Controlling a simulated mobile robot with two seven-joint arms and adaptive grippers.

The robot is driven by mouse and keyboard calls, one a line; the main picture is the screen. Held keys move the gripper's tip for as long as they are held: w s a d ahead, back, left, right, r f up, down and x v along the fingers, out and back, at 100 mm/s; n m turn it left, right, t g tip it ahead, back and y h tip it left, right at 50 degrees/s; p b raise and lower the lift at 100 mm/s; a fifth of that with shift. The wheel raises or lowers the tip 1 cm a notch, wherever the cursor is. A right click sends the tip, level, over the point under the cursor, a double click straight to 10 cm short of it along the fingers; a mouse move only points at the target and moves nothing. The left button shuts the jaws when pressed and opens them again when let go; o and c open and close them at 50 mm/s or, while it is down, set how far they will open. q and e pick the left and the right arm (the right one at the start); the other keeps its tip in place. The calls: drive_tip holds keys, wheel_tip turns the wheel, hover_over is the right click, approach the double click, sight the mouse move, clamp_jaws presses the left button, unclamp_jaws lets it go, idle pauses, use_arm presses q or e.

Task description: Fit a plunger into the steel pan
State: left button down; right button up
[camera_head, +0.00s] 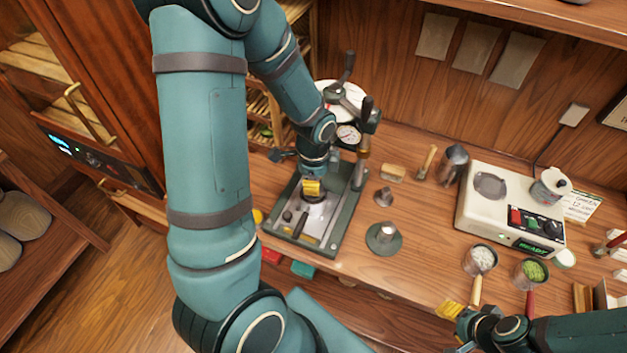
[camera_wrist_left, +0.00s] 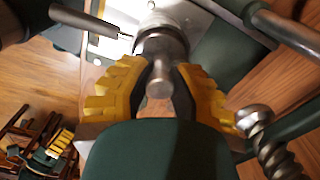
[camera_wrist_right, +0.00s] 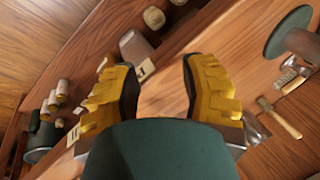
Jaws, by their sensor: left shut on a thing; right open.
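My left gripper (camera_head: 312,187) is low over the dark press base (camera_head: 342,222). In the left wrist view its yellow fingers (camera_wrist_left: 160,80) are shut on the narrow steel stem of a plunger (camera_wrist_left: 160,85). A round steel body, which looks like the pan (camera_wrist_left: 163,38), is directly beyond the stem. I cannot tell how deep the plunger sits in it. A small steel knobbed piece (camera_head: 384,196) and a steel knob on a green disc (camera_head: 384,238) stand right of the press. My right gripper (camera_head: 450,309) is open and empty by the table's front edge.
The press lever (camera_head: 365,110) and gauge (camera_head: 348,135) rise behind my left gripper. A white machine (camera_head: 505,210) stands at the right, with a cup of white pieces (camera_head: 481,259) and a green-filled cup (camera_head: 530,271) before it. Bare wood lies around the green disc.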

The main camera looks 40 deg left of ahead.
use_arm(q)
drive_tip(key=shift+f+b, duration=0.6)
drive_tip(key=shift+f, duration=0.1)
drive_tip(key=c, duration=0.9)
unclamp_jaws()
drive_tip(key=shift+o, duration=0.2)
drive_tip(key=shift+r, duration=3.8)
